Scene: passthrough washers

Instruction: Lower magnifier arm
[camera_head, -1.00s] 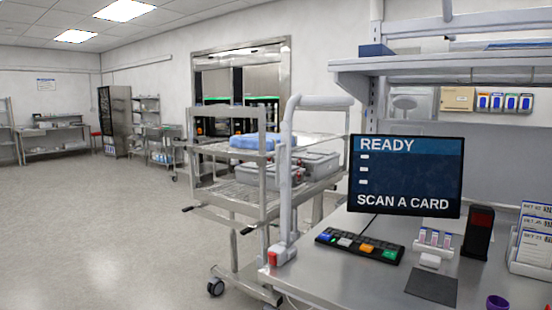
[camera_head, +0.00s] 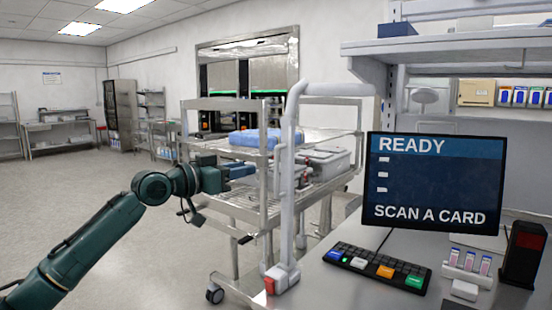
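The magnifier arm appears to be the pale grey post (camera_head: 289,180) at the desk's left edge, upright, with its top section running level to the right. A red part (camera_head: 269,285) shows at its base. A pale rounded shape (camera_head: 425,97) under the shelf may be its head; I cannot tell if they connect. My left gripper (camera_head: 248,170) points right, left of the post at about mid-height in the picture, apparently apart from it. Its fingers are seen side-on, so their opening is unclear. My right gripper is out of view.
A steel cart (camera_head: 235,203) with a blue bundle (camera_head: 255,139) and grey bins (camera_head: 325,162) stands behind the post. On the desk are a monitor (camera_head: 434,182), a keyboard (camera_head: 375,268) and a small rack of tubes (camera_head: 468,265). A shelf (camera_head: 460,46) overhangs the desk. Open floor lies left.

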